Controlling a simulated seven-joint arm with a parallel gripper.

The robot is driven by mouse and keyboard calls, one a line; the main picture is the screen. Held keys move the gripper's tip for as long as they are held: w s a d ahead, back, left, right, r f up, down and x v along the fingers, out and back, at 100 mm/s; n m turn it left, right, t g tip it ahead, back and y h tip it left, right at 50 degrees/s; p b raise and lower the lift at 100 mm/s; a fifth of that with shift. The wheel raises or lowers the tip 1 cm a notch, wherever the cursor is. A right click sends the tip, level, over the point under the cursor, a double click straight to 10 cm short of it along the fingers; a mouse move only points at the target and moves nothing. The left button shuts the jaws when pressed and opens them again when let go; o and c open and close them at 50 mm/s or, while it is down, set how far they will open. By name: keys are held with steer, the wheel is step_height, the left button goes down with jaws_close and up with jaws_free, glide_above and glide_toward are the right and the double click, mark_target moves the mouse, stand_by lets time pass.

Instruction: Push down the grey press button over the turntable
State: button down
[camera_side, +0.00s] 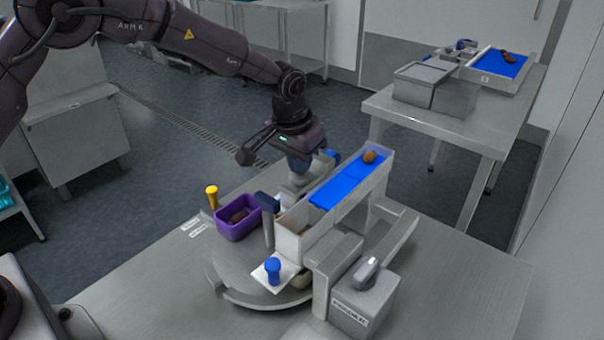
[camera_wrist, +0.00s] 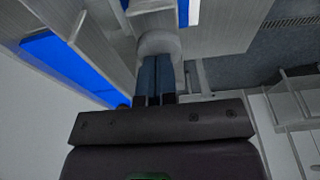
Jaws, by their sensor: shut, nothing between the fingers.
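The grey round press button (camera_wrist: 158,42) is straight ahead of my fingertips in the wrist view. In the side view a grey piece that looks like it (camera_side: 297,182) shows just under my gripper (camera_side: 299,172), partly hidden. My gripper (camera_wrist: 157,60) is shut and empty, with its blue fingers pointing down at the button. The fingertips look to be on or very close to the button; I cannot tell if it is pressed. The round grey turntable (camera_side: 226,264) lies below, carrying a purple bin (camera_side: 236,231) with dark dates inside.
A blue-bedded chute (camera_side: 345,185) with a brown date (camera_side: 369,157) stands right of my gripper. A yellow knob (camera_side: 212,196), a blue knob (camera_side: 273,268) and a dark blue-topped post (camera_side: 267,204) stand near the turntable. A grey box (camera_side: 362,300) sits at front right.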

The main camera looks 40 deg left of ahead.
steer(key=shift+r, duration=2.8)
steer(key=shift+f, duration=0.1)
steer(key=s, duration=0.1)
steer(key=s+f, duration=0.1)
steer(key=s, duration=0.1)
steer(key=shift+s+a+f+m+g, duration=0.2)
steer(key=shift+a+m+g, duration=0.1)
steer(key=shift+a+g, duration=0.1)
steer(key=s+a+r+t, duration=0.1)
steer(key=s+a+r, duration=0.2)
steer(key=s, duration=0.6)
steer(key=s+a+r+t, duration=0.1)
steer(key=s+a+r, duration=0.2)
steer(key=s+r, duration=0.4)
steer(key=s+a+r+t, duration=0.2)
steer(key=s+r, duration=0.3)
steer(key=s, duration=0.8)
steer(key=shift+s+a, duration=0.25)
steer(key=shift+a, duration=0.35)
